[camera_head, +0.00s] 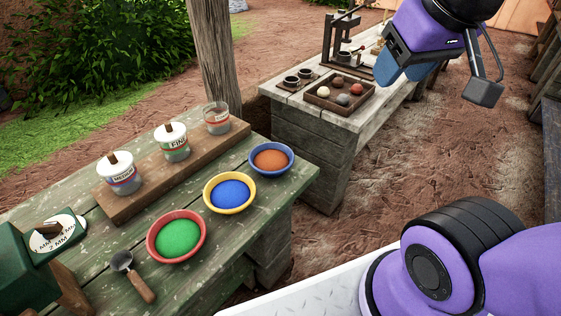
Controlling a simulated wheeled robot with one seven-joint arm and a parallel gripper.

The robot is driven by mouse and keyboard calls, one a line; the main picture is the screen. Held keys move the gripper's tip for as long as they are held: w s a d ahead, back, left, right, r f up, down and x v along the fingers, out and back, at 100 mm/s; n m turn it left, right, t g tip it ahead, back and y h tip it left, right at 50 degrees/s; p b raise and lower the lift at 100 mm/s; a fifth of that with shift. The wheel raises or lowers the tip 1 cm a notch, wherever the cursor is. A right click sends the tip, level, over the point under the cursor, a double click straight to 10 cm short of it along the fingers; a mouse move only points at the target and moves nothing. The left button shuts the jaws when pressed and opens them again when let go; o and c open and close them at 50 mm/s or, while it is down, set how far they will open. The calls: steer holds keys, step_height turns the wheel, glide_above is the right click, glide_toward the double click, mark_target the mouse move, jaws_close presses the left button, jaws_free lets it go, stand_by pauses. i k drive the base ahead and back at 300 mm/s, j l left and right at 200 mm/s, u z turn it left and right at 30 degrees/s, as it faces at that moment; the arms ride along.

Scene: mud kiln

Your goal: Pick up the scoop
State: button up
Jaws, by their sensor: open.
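The scoop (132,277) lies on the green wooden table (95,245) at the lower left, in front of the red bowl. It has a dark metal head towards the upper left and a brown wooden handle towards the lower right. My gripper (440,82) is at the upper right, high and far from the scoop.
A red bowl (177,235), a yellow bowl (230,193) and a blue bowl (271,159) hold coloured powder beside the scoop. Jars stand on a wooden riser (150,195) behind. A green box (30,270) stands left. Another table (310,118) carries a tray (325,100) and a press (340,40).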

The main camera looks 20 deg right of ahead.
mark_target(123, 261)
steer(key=u, duration=1.35)
